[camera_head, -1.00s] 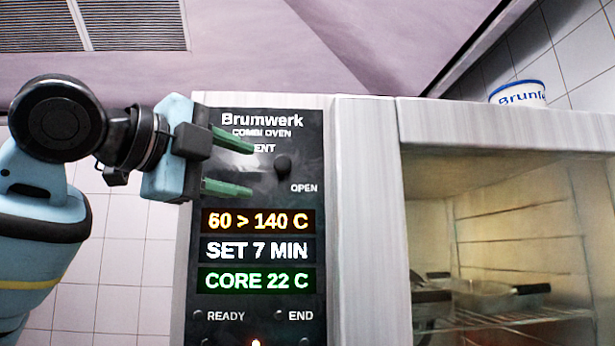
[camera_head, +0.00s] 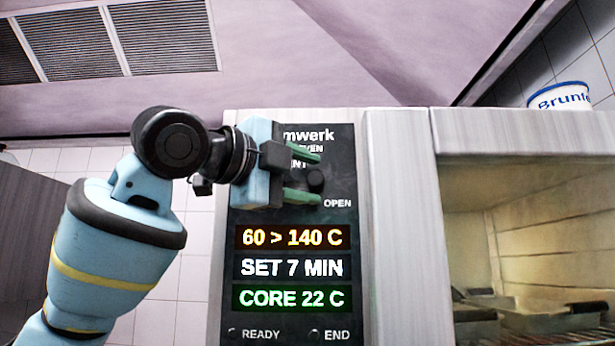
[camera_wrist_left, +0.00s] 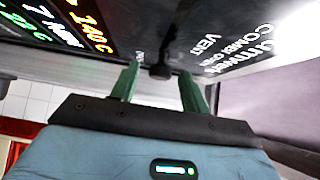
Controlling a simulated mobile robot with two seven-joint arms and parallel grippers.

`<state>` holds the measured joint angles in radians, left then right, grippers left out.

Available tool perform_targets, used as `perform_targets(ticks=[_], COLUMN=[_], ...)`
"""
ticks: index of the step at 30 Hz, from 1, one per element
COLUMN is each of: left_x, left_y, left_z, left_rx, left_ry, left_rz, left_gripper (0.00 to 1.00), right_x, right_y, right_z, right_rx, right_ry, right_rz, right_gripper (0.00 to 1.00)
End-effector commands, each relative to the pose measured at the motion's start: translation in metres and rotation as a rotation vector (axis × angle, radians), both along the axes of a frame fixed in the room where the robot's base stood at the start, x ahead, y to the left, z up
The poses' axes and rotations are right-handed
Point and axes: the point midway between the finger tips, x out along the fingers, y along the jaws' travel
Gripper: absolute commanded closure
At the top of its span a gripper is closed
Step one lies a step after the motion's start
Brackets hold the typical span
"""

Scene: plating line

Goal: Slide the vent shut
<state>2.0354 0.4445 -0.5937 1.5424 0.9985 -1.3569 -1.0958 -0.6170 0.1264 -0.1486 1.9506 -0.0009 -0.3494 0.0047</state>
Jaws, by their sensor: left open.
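The vent knob (camera_head: 316,180) is a dark round knob on the black control panel (camera_head: 340,222) of the combi oven, just above the word OPEN. My left gripper (camera_head: 312,175) is open, with its green fingers reaching toward the knob, one above and one below its height. In the left wrist view the knob (camera_wrist_left: 160,71) shows beyond and between the two fingertips (camera_wrist_left: 160,78). I cannot tell whether the fingers touch it. Part of the vent label is hidden behind my gripper. My right gripper is not in view.
A white tub (camera_head: 560,97) with blue lettering stands on top of the oven. A ceiling grille (camera_head: 165,38) is at upper left. The tiled wall is behind.

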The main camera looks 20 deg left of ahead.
Motion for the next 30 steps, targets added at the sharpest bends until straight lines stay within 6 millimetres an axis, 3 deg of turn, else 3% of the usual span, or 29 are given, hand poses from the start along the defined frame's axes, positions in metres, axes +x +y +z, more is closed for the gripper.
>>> perform_targets(ticks=[11,22,30], left_x=[0.0066,0.0064,0.0045], left_y=[-0.004,-0.0038,0.0055], left_z=[0.0001,0.0,0.0001], left_rx=[0.0,0.001,0.0], left_ry=[-0.001,0.0,0.0], left_rz=[0.0,0.0,0.003], left_gripper=[0.54,1.0,1.0], right_x=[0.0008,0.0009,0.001], right_y=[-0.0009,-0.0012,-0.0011], right_z=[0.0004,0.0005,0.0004], right_rx=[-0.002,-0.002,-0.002], right_ry=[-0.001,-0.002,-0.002], right_rz=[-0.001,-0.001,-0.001], right_gripper=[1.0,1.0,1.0])
